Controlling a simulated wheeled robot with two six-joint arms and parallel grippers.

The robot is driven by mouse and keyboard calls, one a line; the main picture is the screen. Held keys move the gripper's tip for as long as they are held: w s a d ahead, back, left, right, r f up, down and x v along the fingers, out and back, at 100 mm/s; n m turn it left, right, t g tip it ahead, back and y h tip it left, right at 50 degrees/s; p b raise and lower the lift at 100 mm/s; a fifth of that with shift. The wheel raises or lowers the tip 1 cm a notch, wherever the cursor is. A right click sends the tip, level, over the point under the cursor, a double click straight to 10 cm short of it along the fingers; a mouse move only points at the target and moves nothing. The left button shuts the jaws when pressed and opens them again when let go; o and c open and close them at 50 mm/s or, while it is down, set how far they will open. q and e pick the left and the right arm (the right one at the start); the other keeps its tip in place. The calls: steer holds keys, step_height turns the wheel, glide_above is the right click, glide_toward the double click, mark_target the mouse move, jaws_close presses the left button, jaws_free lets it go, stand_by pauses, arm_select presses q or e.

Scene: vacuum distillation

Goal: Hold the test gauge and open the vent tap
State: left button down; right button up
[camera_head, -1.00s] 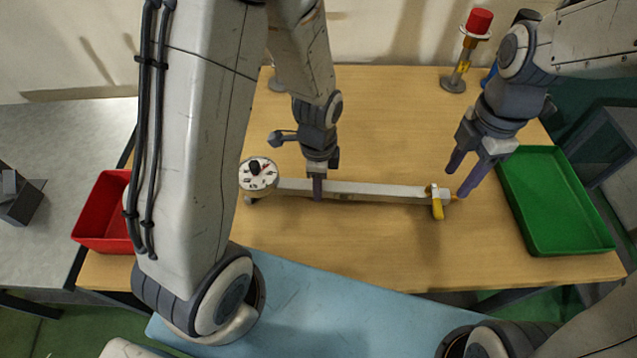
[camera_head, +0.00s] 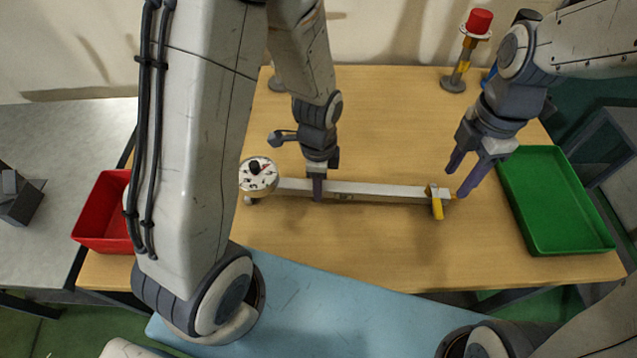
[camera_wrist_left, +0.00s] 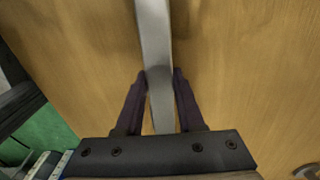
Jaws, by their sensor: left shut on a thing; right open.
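The test gauge is a long grey bar (camera_head: 375,190) with a round white dial (camera_head: 258,174) at its left end. The vent tap (camera_head: 436,203) is a yellow lever near the bar's right end, lying across the bar and pointing toward the front. My left gripper (camera_head: 317,192) is shut on the bar, right of the dial. In the left wrist view its two fingers (camera_wrist_left: 160,85) sit on both sides of the bar. My right gripper (camera_head: 462,180) is open beside the bar's right end, close to the tap. I cannot tell whether it touches anything.
A green tray (camera_head: 560,205) stands at the right, close to my right gripper. A red bin (camera_head: 105,215) is at the left. A post with a red top (camera_head: 470,45) stands at the back right. The wooden table (camera_head: 370,245) in front of the bar is clear.

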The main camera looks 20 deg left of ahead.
steer(key=shift+c, duration=0.3)
jaws_close()
steer(key=s+a+m+t+h, duration=0.1)
steer(key=a+m+h, duration=0.1)
steer(key=a+h, duration=0.2)
steer(key=shift+s+a+f+m, duration=0.25)
steer(key=shift+s+a+m, duration=0.05)
steer(key=shift+a, duration=1.15)
